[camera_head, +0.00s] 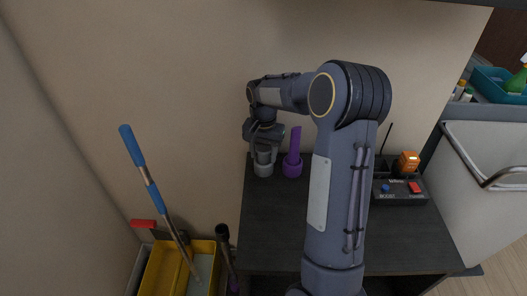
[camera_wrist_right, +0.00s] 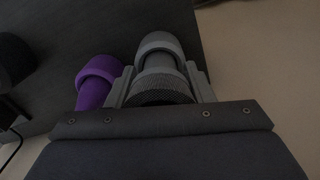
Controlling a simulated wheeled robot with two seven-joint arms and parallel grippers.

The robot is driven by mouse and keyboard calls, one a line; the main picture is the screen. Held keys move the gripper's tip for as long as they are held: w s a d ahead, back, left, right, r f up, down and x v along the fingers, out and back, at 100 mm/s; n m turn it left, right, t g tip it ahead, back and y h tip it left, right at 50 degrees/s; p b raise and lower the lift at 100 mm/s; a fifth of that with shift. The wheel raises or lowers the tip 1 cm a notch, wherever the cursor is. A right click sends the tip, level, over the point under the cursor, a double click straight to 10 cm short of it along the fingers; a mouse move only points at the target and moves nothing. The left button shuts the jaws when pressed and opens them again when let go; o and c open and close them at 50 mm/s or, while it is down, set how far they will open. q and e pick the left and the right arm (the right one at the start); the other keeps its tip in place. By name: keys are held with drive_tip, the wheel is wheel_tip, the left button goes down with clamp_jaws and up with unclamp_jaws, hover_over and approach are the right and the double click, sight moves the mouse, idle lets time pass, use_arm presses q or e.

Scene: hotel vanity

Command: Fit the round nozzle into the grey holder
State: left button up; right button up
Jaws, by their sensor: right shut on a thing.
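My right gripper (camera_head: 264,151) points down at the back left of the dark table. It is shut on the round nozzle, a grey cylinder (camera_wrist_right: 161,66) with a dark ribbed collar between the fingers in the right wrist view. The grey holder (camera_head: 264,170) is a short round cup on the table directly below the gripper. Its ring (camera_wrist_right: 156,41) shows around the nozzle's far end in the wrist view. The nozzle's lower end is at the holder's mouth; I cannot tell how deep it sits. My left gripper is not in view.
A purple nozzle (camera_head: 293,143) stands in a purple holder (camera_head: 292,170) close to the right of the grey one. A dark organiser (camera_head: 402,198) with small items is at the table's right. The wall is close behind. The table's middle (camera_head: 275,215) is clear.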

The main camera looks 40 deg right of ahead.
drive_tip(key=shift+f, duration=0.35)
idle(0.7)
drive_tip(key=o, duration=1.1)
wheel_tip(320, 180, up, 8)
drive_tip(key=shift+f, duration=0.25)
drive_tip(key=shift+r, duration=0.2)
